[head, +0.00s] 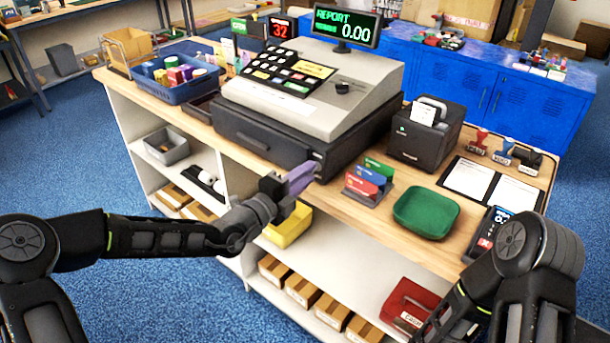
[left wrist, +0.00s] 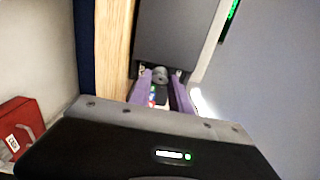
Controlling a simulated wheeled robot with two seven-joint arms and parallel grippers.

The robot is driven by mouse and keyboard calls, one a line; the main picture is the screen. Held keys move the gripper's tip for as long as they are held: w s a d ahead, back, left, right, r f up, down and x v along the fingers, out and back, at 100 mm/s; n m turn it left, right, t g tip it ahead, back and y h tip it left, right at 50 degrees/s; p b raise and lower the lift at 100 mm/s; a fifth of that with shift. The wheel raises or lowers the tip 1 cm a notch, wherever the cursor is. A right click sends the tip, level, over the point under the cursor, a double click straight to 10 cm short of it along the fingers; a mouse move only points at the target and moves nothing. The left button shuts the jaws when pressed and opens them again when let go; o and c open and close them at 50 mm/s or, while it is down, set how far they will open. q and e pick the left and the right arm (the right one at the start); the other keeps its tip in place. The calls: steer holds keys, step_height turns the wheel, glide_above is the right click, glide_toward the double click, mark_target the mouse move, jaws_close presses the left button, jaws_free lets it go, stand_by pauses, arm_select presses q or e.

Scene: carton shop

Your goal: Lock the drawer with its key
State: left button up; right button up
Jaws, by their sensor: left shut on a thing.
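The drawer (head: 262,140) is the dark box under the grey cash register on the counter, and its front looks closed. My left gripper (head: 305,178), with purple fingers, is at the right end of the drawer front. In the left wrist view the fingers (left wrist: 162,88) are shut on a small round grey piece (left wrist: 160,74), which seems to be the key, close against the dark drawer (left wrist: 175,35). The fingers hide most of it, and I cannot tell whether it sits in the lock. My right arm shows at the lower right, but its gripper is out of view.
The cash register (head: 310,85) stands on the drawer. A card rack (head: 368,182), a green tray (head: 426,212) and a black printer (head: 427,135) stand to the right. A blue basket (head: 176,85) is at the left. Shelves below hold cartons and a yellow bin (head: 288,226).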

arm_select(q)
jaws_close()
steer(key=shift+m+p, duration=0.6)
steer(key=shift+m, duration=0.1)
steer(key=o, duration=0.9)
jaws_free()
steer(key=shift+v, duration=3.9)
steer(key=shift+c, duration=0.2)
